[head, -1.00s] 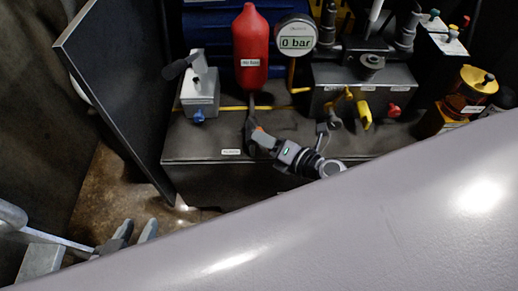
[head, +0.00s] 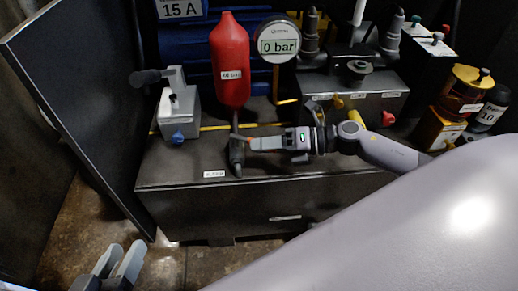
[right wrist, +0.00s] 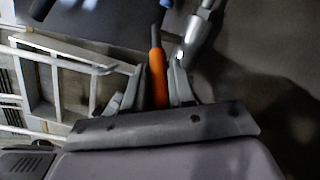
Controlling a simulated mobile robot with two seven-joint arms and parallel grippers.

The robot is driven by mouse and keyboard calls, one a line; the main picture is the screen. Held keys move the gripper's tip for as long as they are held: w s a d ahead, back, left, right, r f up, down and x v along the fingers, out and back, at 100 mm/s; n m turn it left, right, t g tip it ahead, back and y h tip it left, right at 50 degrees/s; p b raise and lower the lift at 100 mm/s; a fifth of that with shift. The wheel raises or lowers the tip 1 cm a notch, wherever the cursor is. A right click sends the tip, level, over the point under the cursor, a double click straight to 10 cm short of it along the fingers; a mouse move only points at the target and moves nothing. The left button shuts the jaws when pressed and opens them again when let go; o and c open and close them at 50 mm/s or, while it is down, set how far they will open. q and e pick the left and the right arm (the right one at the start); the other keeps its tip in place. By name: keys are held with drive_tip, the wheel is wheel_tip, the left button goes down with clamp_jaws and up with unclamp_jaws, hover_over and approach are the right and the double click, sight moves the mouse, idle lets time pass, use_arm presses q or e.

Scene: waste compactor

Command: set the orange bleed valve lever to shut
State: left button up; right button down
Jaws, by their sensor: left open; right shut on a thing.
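The orange bleed valve lever (right wrist: 157,80) runs up between the two fingers of my right gripper (right wrist: 158,88) in the right wrist view. In the head view my right gripper (head: 246,145) reaches in from the right, just below the red bottle (head: 230,62), and is shut on the lever. The fingers and wrist hide most of the lever there. A dark valve stem (head: 237,155) shows under the bottle at the fingertips. My left gripper (head: 110,266) is open and empty at the lower left, far from the lever.
A gauge (head: 277,42) reads 0 bar. A grey hand-pump block (head: 180,110) with a blue knob stands left of the bottle. A manifold (head: 370,90) with yellow and red knobs is at the right. An open dark panel (head: 75,100) bounds the left side.

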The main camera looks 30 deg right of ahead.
drive_tip(key=shift+w+r, duration=0.1)
use_arm(q)
drive_tip(key=shift+a, duration=0.1)
use_arm(e)
drive_tip(key=c, duration=1)
unclamp_jaws()
drive_tip(key=shift+c, duration=0.2)
